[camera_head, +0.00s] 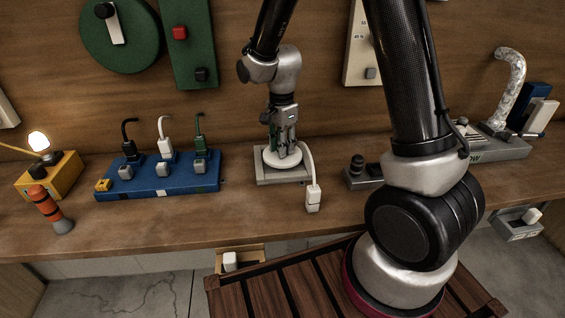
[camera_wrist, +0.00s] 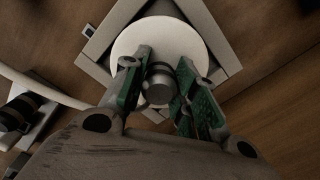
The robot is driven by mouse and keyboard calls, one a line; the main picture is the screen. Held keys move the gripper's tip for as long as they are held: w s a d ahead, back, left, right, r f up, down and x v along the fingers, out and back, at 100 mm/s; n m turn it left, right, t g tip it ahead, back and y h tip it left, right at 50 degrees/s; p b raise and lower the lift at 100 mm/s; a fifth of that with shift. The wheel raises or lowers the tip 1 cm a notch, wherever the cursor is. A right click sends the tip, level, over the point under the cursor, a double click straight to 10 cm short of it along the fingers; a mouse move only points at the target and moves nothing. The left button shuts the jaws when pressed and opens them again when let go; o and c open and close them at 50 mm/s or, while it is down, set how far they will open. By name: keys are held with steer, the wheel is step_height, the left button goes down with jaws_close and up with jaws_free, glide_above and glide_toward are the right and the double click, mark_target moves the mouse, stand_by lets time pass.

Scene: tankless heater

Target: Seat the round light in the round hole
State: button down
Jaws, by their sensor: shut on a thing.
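The round light (camera_head: 290,159) is a white disc with a white cable that ends in a white plug (camera_head: 313,197). It lies over a square grey plate (camera_head: 262,179) on the bench. My gripper (camera_head: 285,142) is above the disc, pointing down. In the wrist view the gripper (camera_wrist: 159,92) has its green-padded fingers either side of a grey knob (camera_wrist: 159,85) at the middle of the light (camera_wrist: 190,40). The disc covers the middle of the plate (camera_wrist: 98,47), so the round hole is hidden. I cannot tell whether the disc is level with the plate.
A blue board (camera_head: 205,184) with several plugs stands left of the plate. A yellow box (camera_head: 62,172) with a lit bulb and an orange-striped handle (camera_head: 47,205) are further left. A grey base (camera_head: 362,178) with a black knob is to the right.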

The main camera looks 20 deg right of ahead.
steer(key=shift+f, duration=0.9)
stand_by(0.8)
steer(key=c, duration=1.1)
jaws_free()
steer(key=shift+o, duration=0.2)
step_height(320, 180, up, 12)
